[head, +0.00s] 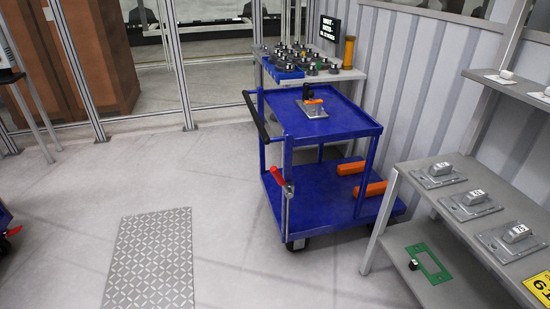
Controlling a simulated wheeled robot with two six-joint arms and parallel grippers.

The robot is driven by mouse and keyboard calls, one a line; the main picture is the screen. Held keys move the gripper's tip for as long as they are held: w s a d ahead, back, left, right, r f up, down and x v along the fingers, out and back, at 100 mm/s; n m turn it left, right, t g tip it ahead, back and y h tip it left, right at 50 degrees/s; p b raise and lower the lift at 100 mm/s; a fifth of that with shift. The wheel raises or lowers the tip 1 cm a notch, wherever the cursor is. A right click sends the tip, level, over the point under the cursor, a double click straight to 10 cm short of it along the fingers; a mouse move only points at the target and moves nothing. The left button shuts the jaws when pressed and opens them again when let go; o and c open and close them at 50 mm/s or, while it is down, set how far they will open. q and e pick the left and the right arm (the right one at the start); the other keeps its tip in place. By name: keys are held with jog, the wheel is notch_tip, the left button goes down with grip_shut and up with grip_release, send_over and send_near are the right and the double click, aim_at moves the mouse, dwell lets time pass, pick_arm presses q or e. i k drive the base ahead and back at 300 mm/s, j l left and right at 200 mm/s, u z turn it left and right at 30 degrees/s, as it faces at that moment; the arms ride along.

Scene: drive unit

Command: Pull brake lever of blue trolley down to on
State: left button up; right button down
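The blue trolley (325,187) stands right of the middle, with an upper tray, a lower deck and a black push handle (256,115) on its left side. The brake lever (277,176) has a red grip and sits low at the trolley's near left post. The grip slants up and to the left from a metal bracket (288,189). Neither of my grippers is in view, and nothing touches the lever.
A metal part with an orange clamp (313,107) lies on the upper tray; orange blocks (370,188) lie on the deck. A grey shelf (407,179) with metal parts stands at right, and a loaded table (350,73) behind. Floor left of the trolley is clear around a patterned plate (150,260).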

aim_at(289, 194)
jog(key=i+l+u, duration=0.1)
jog(key=i, duration=0.35)
jog(key=i+l, duration=0.1)
jog(key=i, duration=0.3)
jog(key=i+l+u, duration=0.15)
jog(key=i, duration=0.3)
